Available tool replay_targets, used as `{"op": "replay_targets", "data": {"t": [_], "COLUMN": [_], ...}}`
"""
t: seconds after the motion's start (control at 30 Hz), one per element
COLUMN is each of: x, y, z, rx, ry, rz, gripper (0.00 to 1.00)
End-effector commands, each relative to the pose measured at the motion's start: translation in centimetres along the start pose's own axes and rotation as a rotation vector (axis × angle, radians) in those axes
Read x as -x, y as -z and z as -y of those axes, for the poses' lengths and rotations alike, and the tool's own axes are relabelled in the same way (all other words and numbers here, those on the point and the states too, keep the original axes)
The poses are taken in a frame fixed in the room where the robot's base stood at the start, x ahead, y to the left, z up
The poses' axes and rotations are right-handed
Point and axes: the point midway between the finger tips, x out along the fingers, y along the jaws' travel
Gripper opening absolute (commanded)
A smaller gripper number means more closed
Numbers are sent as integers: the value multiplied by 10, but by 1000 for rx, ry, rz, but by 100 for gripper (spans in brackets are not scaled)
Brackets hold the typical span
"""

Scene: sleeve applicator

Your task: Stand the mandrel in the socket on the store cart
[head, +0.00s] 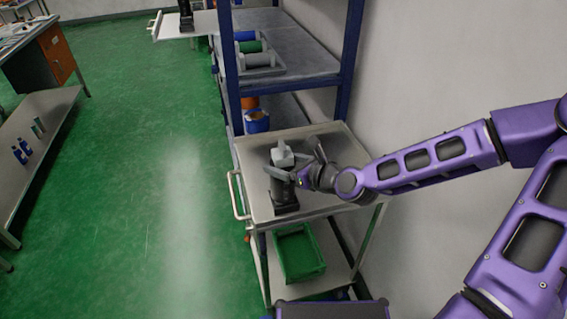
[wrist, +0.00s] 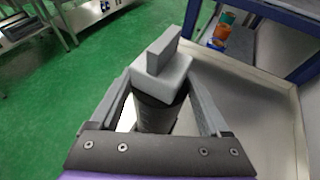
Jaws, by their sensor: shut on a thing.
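The mandrel has a pale grey block head (head: 283,156) over a dark round body. It also shows in the wrist view (wrist: 162,78), head up and roughly upright. My gripper (head: 285,172) is shut on the dark body just below the head, with one finger on each side in the wrist view (wrist: 157,101). A black socket base (head: 286,202) stands on the top of the store cart (head: 322,204), directly below the mandrel in the head view. My gripper hides where body and socket meet, so I cannot tell whether the mandrel is seated.
A blue-post rack (head: 231,75) stands behind the cart, with a tray of rollers (head: 258,60) and orange and blue containers (head: 257,121). A green crate (head: 298,255) sits on the cart's lower shelf.

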Motion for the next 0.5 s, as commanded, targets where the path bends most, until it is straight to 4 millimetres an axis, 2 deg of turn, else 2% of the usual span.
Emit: {"op": "replay_targets", "data": {"t": [0.03,0.07,0.1,0.17,0.5], "x": [-1,-1,-1,-1,3], "y": [1,2,2,2,-1], "z": [0,0,0,0,1], "rx": [-1,-1,-1,-1,0], "ry": [1,0,0,0,1], "rz": [3,0,0,0,-1], "gripper": [0,84,91,100,100]}}
